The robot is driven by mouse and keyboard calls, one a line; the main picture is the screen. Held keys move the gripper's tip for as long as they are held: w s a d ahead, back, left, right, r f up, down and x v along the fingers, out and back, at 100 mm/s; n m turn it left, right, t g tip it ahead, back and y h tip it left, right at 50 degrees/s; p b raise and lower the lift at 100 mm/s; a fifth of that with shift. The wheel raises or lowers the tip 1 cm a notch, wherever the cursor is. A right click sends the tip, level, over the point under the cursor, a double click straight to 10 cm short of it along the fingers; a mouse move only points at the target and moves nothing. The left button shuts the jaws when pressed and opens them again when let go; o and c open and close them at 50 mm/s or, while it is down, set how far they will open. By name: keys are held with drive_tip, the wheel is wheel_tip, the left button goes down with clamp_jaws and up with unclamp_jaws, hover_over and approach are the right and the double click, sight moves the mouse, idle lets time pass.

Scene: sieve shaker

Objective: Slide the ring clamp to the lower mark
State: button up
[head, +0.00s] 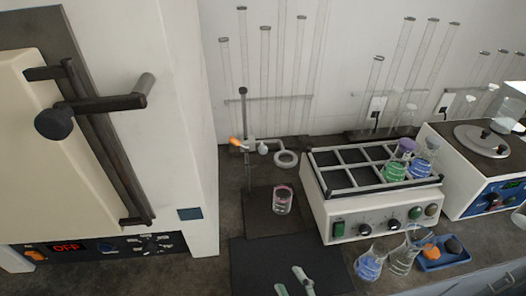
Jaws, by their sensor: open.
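A ring stand with a thin upright rod (243,112) stands on a dark base plate (262,222) near the middle of the head view. The ring clamp (287,158) is on the rod at about mid-height, with its pale ring reaching to the right. An orange tip and a pale knob show at its boss. A glass beaker (283,199) with pinkish contents stands on the base plate, below the ring. The lower mark cannot be made out on the rod. My gripper (293,283) is open and empty at the bottom edge, well apart from the clamp; only its fingertips show.
A white shaker (369,216) with a rack and flasks stands close on the right. Flasks (369,264) and a blue tray (440,257) are in front of it. A large white oven (160,120) fills the left. A dark mat (262,258) lies in front of the stand.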

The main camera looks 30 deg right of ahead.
drive_tip(key=w+d+r+n+h, duration=0.25)
drive_tip(key=w+r, duration=0.25)
drive_tip(key=w, duration=0.6)
drive_tip(key=n+t+h, duration=0.1)
drive_tip(key=n+h, duration=0.1)
approach(263, 152)
drive_tip(key=x, duration=1.1)
drive_tip(key=shift+s+r, duration=0.1)
clamp_jaws()
